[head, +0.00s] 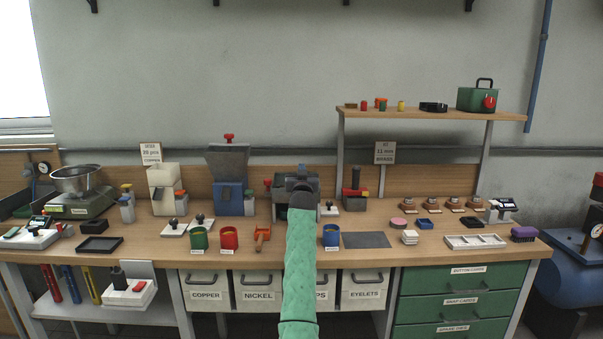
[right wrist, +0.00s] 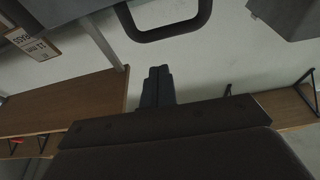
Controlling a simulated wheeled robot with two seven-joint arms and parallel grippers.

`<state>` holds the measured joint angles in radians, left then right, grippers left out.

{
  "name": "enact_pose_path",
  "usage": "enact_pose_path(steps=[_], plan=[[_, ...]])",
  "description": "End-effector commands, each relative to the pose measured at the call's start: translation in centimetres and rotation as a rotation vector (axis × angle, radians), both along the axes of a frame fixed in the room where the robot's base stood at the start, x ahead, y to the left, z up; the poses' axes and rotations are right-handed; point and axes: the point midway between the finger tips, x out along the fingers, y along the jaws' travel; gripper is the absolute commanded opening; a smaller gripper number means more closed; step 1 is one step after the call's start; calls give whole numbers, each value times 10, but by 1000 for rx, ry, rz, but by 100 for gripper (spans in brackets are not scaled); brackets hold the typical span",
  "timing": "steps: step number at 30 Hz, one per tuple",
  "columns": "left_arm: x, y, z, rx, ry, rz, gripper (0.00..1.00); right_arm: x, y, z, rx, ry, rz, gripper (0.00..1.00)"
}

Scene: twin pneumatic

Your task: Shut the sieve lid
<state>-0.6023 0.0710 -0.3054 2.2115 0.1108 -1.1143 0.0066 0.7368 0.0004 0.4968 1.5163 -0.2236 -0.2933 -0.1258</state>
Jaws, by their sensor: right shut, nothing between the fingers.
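A dark grey boxy machine (head: 281,184), which I take to be the sieve, stands at the back middle of the bench, largely hidden behind my right arm. In the right wrist view, a dark loop handle (right wrist: 178,32) hangs at the top from a grey body, which fits this machine's lid. I cannot tell how far the lid stands open. My right gripper (head: 302,187) is in front of the machine. Its fingers in the right wrist view (right wrist: 157,82) are shut and empty, with the tips just short of the handle in the picture. My left gripper is not in view.
A blue machine with a grey hopper (head: 229,160) stands left of the sieve. Green, red and blue cups (head: 331,235) stand near the front edge. A dark mat (head: 366,240) lies bare.

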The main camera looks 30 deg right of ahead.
Motion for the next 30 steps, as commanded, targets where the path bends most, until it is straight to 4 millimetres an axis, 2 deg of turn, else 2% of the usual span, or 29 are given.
enact_pose_path(steps=[3, 5, 18, 24, 30], plan=[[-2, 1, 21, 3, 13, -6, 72, 1, -1, 10, -1, -2, 0, 0], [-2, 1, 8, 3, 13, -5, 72, -6, 4, 0, -1, -2, 1, 0], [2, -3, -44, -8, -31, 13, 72, -58, 36, -34, -2, -3, 1, 0], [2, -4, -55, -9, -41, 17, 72, -70, 43, -41, -2, -3, 0, 0], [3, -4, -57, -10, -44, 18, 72, -73, 45, -42, -2, -3, 0, 0]])
